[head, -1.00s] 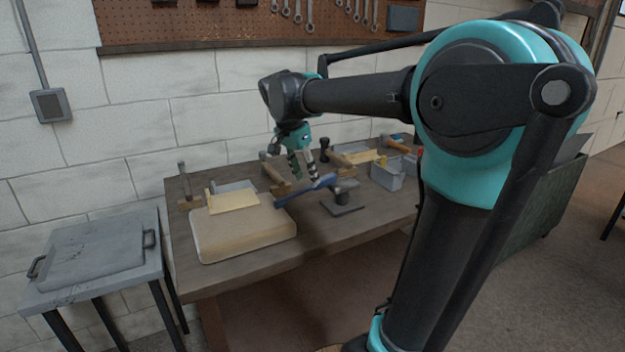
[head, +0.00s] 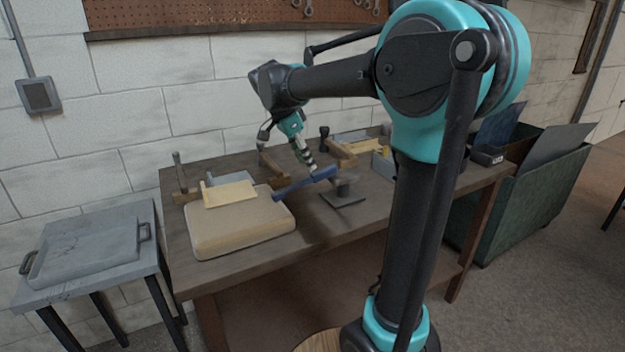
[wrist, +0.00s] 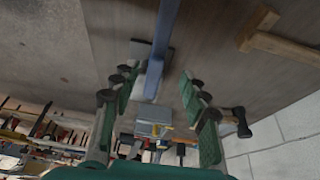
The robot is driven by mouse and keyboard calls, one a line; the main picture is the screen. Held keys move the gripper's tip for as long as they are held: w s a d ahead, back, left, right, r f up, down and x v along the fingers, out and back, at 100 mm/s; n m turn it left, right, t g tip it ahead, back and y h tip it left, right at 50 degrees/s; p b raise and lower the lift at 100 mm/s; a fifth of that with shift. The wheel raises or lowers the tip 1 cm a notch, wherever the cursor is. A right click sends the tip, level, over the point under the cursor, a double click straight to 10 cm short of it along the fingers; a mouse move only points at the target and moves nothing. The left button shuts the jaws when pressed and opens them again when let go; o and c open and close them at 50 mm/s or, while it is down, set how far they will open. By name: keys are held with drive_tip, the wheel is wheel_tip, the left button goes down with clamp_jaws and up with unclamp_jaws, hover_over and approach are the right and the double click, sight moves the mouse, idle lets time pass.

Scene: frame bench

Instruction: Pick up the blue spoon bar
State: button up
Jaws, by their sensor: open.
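The blue spoon bar (head: 300,184) is a long blue piece on the bench, with its right end by a small dark stand (head: 343,198). Its left end reaches toward the beige padded block. In the wrist view the bar (wrist: 164,40) runs from the top edge down to between my fingers, over the stand's grey top. My gripper (head: 309,164) is just above the right part of the bar, tilted. In the wrist view its green fingers (wrist: 158,88) are spread apart, one on each side of the bar, with nothing held. Contact cannot be told.
A beige padded block (head: 240,232) with a light wooden piece (head: 230,194) lies on the bench (head: 280,258) at left. Wooden clamps (head: 342,153) stand at the back near the wall. A grey side table (head: 85,270) is at left, a green bin (head: 545,180) at right.

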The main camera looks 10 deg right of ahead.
sight(313, 174)
drive_tip(key=shift+s+x, duration=0.1)
drive_tip(key=shift+x, duration=1.5)
drive_tip(key=shift+s+x, duration=0.15)
drive_tip(key=shift+x, duration=1.45)
drive_tip(key=shift+c, duration=0.6)
clamp_jaws()
